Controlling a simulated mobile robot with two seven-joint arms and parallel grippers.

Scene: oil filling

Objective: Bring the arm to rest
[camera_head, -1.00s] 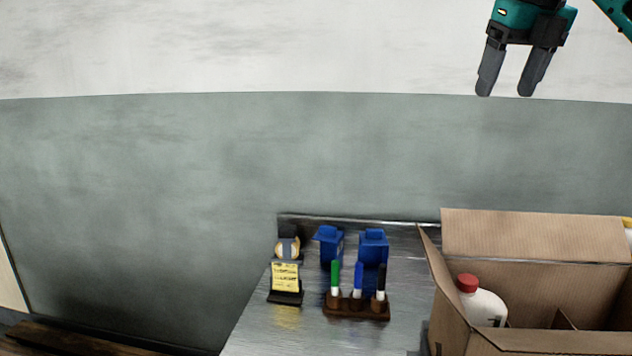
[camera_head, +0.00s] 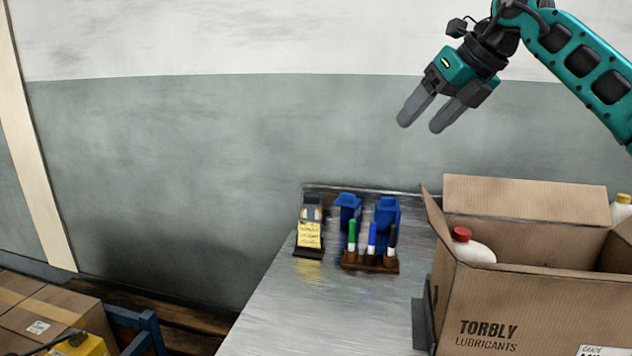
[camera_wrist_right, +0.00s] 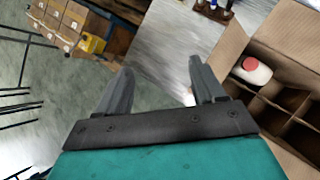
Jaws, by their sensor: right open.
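My right gripper (camera_head: 427,113) is open and empty in the head view, raised well above the metal table, with the grey wall behind it. Its teal arm comes in from the upper right. In the right wrist view its two grey fingers (camera_wrist_right: 158,82) stand apart with nothing between them, and the floor and table edge show beyond. My left gripper is not in view.
A cardboard box (camera_head: 488,301) with a red-capped white bottle (camera_head: 472,247) stands on the metal table (camera_head: 352,306). A marker holder (camera_head: 370,263), a sticky-note stand (camera_head: 309,236) and blue containers (camera_head: 387,211) stand behind. Cartons (camera_head: 40,318) are at lower left.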

